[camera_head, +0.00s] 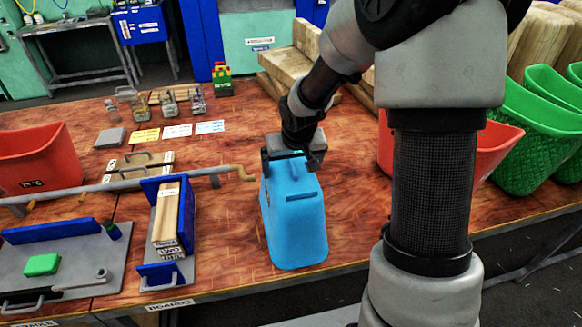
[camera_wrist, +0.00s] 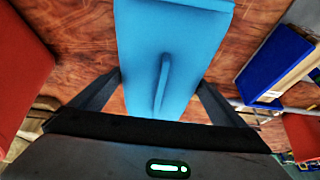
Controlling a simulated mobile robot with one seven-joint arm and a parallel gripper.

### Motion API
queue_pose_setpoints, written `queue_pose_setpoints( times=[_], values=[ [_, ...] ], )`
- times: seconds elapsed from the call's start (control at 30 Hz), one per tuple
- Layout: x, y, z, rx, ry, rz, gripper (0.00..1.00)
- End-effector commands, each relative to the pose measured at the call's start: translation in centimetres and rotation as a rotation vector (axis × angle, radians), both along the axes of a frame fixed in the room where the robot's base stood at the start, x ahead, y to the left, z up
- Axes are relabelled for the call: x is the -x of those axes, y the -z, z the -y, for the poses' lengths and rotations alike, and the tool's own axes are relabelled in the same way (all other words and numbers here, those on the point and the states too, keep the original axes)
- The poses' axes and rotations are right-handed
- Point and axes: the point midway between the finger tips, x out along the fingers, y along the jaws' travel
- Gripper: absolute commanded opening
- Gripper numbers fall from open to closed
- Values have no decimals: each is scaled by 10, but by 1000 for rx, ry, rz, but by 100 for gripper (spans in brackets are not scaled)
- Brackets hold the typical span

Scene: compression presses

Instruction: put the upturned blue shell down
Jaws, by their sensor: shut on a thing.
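The shell's lower end is near the front edge of the wooden table (camera_head: 225,255). I cannot tell whether it touches the table top. The shell's far side is hidden.
To the left stands a blue press frame (camera_head: 188,215) with wooden slats, and a metal bar (camera_head: 120,190) with a brass end. A red bin (camera_head: 38,160) is at far left. Red and green bins (camera_head: 520,140) are at right. Bare table lies around the shell.

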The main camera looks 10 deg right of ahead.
Motion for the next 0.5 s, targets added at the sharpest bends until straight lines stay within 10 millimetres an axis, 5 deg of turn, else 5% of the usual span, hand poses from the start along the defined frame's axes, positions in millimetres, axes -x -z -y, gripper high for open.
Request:
queue_pose_setpoints(
  times=[0.23,0.27,0.5],
  values=[
    [-1,2,0,0,0,2,50],
    [0,2,0,0,1,1,97],
    [0,1,0,0,0,1,100]
  ],
)
